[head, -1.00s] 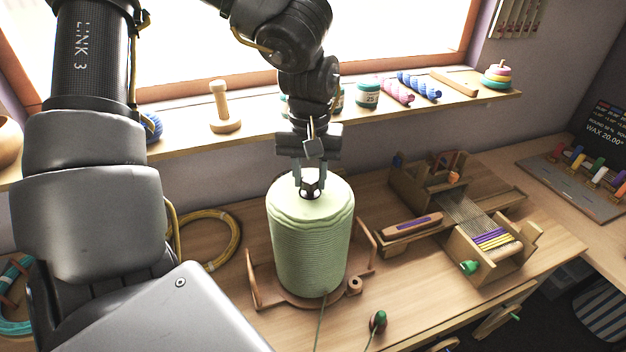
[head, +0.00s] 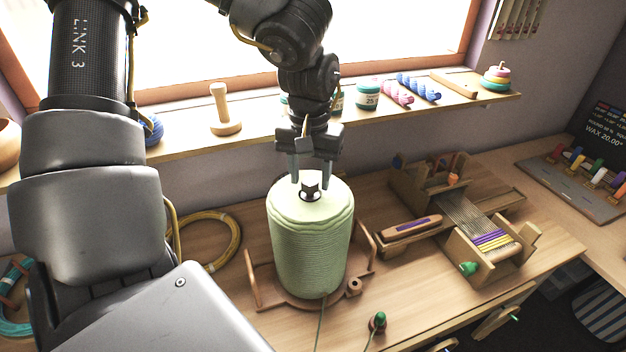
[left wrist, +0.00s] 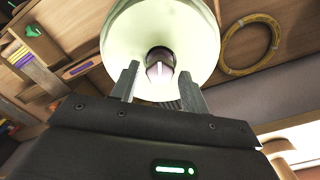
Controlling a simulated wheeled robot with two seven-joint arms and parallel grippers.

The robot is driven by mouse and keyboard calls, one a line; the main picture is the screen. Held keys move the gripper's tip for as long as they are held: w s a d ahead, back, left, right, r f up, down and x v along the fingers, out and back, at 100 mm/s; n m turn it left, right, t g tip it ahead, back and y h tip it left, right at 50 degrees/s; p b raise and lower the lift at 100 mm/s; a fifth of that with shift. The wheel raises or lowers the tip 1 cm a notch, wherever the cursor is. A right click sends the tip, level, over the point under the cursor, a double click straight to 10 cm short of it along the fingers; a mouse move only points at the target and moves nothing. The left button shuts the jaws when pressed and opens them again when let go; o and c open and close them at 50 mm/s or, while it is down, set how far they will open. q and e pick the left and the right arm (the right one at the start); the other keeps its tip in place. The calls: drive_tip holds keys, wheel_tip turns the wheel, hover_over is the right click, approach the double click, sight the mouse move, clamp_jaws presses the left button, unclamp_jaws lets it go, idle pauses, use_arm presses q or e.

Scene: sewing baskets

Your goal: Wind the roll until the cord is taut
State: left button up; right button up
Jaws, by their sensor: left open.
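A large pale green roll of cord (head: 310,245) stands upright on a wooden holder (head: 254,282) on the bench. A green cord (head: 320,325) runs from the roll's base to the bottom edge of the picture. I cannot tell how tight it is. My right gripper is out of view.
A small wooden loom (head: 482,232) stands to the right. A yellow cord coil (head: 232,240) lies to the left. Behind is a sill (head: 270,118) with spools and jars.

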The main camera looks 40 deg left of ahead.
use_arm(q)
wheel_tip(320, 180, up, 5)
drive_tip(key=p, duration=0.3)
drive_tip(key=shift+r, duration=0.1)
idle(0.4)
